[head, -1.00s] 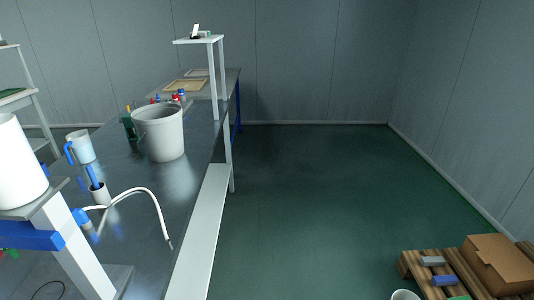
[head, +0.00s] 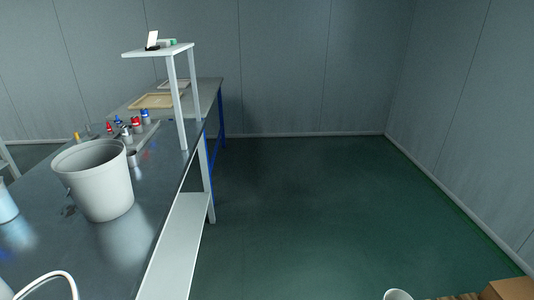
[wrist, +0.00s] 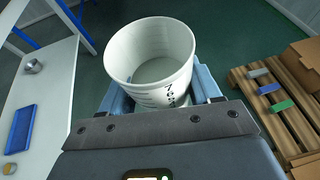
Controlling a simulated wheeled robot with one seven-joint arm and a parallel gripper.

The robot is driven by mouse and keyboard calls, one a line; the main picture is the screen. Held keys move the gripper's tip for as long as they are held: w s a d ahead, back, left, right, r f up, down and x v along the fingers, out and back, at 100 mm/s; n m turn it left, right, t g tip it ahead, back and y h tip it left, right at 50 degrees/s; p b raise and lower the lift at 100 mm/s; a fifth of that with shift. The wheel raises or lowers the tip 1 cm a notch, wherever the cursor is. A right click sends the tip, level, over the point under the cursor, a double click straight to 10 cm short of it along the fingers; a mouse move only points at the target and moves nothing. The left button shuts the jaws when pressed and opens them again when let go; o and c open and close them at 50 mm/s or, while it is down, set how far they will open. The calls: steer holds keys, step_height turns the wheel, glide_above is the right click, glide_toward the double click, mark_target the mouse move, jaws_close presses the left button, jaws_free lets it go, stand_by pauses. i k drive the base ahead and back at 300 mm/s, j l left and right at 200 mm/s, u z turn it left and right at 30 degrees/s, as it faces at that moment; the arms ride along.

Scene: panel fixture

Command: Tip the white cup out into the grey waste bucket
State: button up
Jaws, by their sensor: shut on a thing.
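The white cup (wrist: 150,50) has dark printed markings and fills the middle of the wrist view. My gripper (wrist: 163,92) is shut on it, with a blue finger on each side. The cup is open towards the wrist camera; I see its pale inside but cannot make out the contents. Only the cup's rim (head: 397,294) shows at the bottom edge of the head view, over the floor. The light grey waste bucket (head: 95,185) stands upright on the metal bench (head: 40,210) at the left. The cup is well to the right of the bucket, apart from it.
Bottles with red and blue caps (head: 125,122) stand behind the bucket. A raised white shelf (head: 160,50) stands beyond it on the bench. A lower white ledge (head: 180,240) runs along the bench side. A wooden pallet (wrist: 285,105) with small blocks lies right. Green floor between is clear.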

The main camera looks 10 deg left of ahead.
mark_target(95, 175)
steer(key=i, duration=2.1)
steer(key=i+u, duration=0.3)
steer(key=i+l+u, duration=0.1)
steer(key=i+u, duration=0.2)
steer(key=j+u, duration=0.15)
steer(key=u, duration=0.8)
